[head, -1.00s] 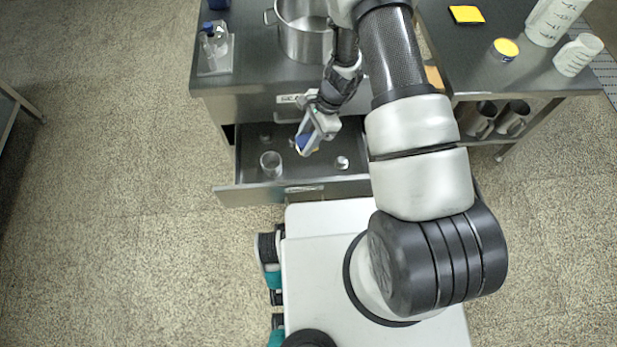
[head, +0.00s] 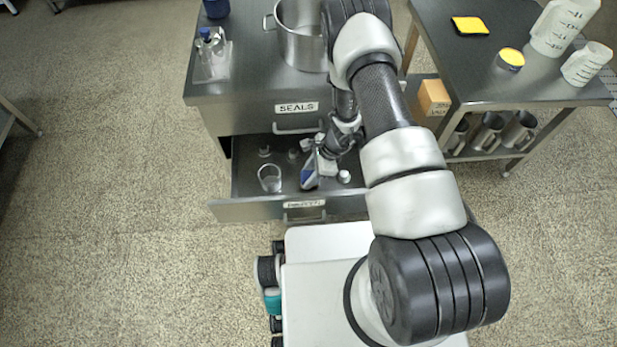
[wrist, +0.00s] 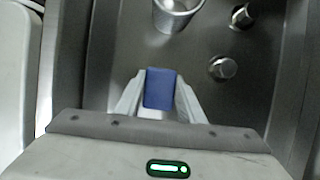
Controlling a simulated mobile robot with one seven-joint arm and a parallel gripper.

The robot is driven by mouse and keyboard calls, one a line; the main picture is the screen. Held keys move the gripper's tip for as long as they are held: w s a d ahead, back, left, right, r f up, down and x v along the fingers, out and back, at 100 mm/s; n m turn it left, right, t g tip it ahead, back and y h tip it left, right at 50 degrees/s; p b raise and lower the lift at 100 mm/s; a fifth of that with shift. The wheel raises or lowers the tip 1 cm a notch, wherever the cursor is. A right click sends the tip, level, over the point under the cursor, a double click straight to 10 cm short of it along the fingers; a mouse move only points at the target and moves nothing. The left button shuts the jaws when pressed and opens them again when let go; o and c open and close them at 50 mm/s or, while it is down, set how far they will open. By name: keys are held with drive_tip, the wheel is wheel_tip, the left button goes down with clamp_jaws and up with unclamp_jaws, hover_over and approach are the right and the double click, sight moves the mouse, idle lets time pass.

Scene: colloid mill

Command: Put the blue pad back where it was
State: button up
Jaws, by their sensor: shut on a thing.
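The blue pad (wrist: 160,88) is between the two fingers of my gripper (wrist: 160,100) in the wrist view. In the head view the blue pad (head: 308,177) shows at the tip of my gripper (head: 311,175), inside the outline of the open lower drawer (head: 345,209). My gripper is shut on the pad. The drawer's bare metal floor (wrist: 240,110) lies beneath it in the wrist view. I cannot tell whether the pad touches that floor.
The drawer labelled SEALS (head: 297,108) above is closed. A steel pot (head: 301,38) stands on the cabinet top. A side table with yellow-topped items (head: 470,25) is at right.

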drive_tip(key=shift+f, duration=0.4)
drive_tip(key=o, duration=0.9)
drive_tip(key=shift+o, duration=0.2)
drive_tip(key=shift+r, duration=0.1)
